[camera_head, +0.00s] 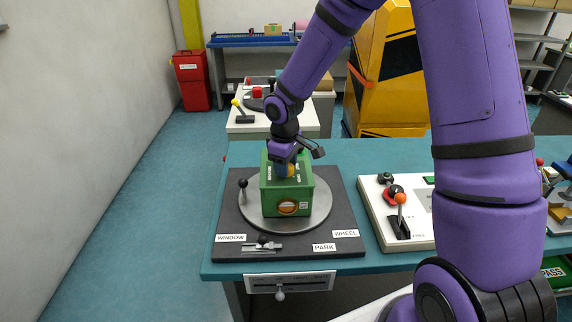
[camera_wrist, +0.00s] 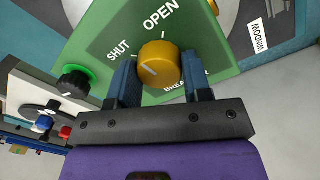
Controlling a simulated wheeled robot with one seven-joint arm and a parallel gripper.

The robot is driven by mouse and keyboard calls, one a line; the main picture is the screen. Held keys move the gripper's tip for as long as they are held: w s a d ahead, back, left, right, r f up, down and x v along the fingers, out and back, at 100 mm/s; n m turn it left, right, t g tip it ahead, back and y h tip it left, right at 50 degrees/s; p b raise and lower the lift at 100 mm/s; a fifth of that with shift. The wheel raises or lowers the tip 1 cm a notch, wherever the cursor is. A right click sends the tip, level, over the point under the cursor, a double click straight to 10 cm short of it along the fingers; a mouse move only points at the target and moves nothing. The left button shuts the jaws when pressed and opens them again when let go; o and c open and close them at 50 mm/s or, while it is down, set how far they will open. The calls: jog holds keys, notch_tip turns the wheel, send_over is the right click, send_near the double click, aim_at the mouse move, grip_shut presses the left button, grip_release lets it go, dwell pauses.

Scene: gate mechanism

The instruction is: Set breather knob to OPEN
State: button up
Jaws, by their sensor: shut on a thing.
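The yellow breather knob (camera_wrist: 160,63) is on the sloped green face of a box (camera_wrist: 232,62), with the labels SHUT (camera_wrist: 118,49) and OPEN (camera_wrist: 161,15) beside it. My gripper (camera_wrist: 160,77) has its two blue fingers on either side of the knob and is shut on it. A short white mark on the knob lies left of its middle, towards the SHUT side; its exact setting is hard to tell. In the head view, my gripper (camera_head: 286,168) is over the top of the green box (camera_head: 273,200) and hides most of the knob.
The box stands on a round grey turntable (camera_head: 250,217) on a dark board (camera_head: 225,222) with WINDOW, PARK and WHEEL labels. A black-knobbed lever (camera_head: 243,184) stands left of the box. A white panel (camera_head: 374,212) with an orange-topped lever is to the right.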

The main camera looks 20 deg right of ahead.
jog(key=m, duration=0.5)
jog(key=shift+w+m+g, duration=0.1)
jog(key=shift+m+g, duration=0.2)
jog(key=shift+m, duration=2)
jog(key=o, duration=0.9)
jog(key=r, duration=1)
jog(key=shift+a+r, duration=0.35)
jog(key=shift+r, duration=0.05)
